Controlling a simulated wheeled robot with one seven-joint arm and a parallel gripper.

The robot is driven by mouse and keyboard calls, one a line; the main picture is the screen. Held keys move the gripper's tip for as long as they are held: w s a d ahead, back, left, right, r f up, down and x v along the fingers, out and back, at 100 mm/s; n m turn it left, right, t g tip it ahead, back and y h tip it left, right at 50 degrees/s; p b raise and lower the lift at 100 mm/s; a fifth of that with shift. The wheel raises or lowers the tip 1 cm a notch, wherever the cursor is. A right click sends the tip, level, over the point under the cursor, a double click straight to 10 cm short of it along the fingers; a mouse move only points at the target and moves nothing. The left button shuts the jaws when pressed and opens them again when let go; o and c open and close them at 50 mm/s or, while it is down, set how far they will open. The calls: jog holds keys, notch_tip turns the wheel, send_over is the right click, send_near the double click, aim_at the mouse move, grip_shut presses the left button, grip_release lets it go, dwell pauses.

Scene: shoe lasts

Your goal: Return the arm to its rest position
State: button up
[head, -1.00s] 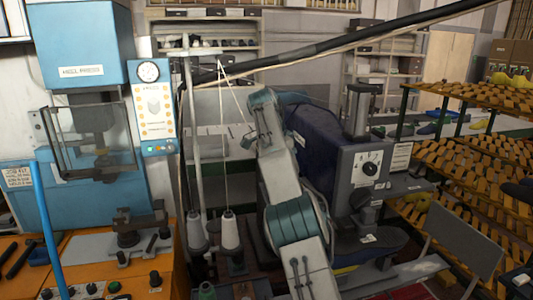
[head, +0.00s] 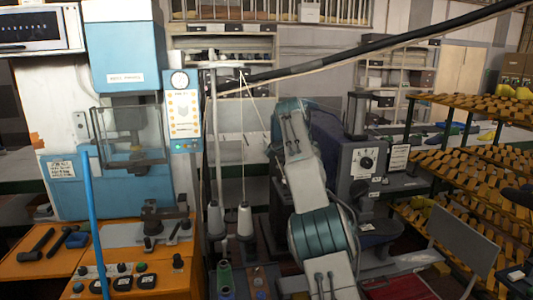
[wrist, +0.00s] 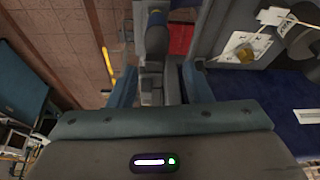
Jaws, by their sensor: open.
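My arm (head: 305,175), white and teal, rises from the bottom middle of the head view and leans up and left in front of the dark blue machine. Its far end is folded away, and the fingers cannot be made out there. In the wrist view my gripper (wrist: 158,74) has its two blue-grey fingers spread apart. Nothing is held between them. A dark blue and grey shape shows in the gap, beyond the fingers; I cannot tell what it is.
A blue heel press (head: 125,65) stands left on an orange bench (head: 40,267). Thread cones (head: 245,221) stand close left of my arm. A dark blue machine (head: 335,150) is behind it. Brown floor (wrist: 55,45) shows in the wrist view.

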jog(key=s+d+n+y+b, duration=0.3)
jog(key=s+d+n, duration=0.25)
jog(key=s, duration=0.85)
jog(key=s+a+f+n+b, duration=0.1)
jog(key=s+f+n, duration=0.1)
jog(key=s+f, duration=0.3)
jog(key=s+a+f+n+t+b, duration=0.1)
jog(key=s+f+n, duration=0.2)
jog(key=s, duration=1)
jog(key=s+a+f+n+t+b, duration=0.1)
jog(key=s+f+n, duration=0.2)
jog(key=s+f, duration=0.6)
jog(key=shift+s+a+y, duration=0.35)
jog(key=shift+s+y, duration=0.05)
jog(key=shift+s, duration=0.1)
jog(key=shift+f+n, duration=0.1)
jog(key=shift+n, duration=0.15)
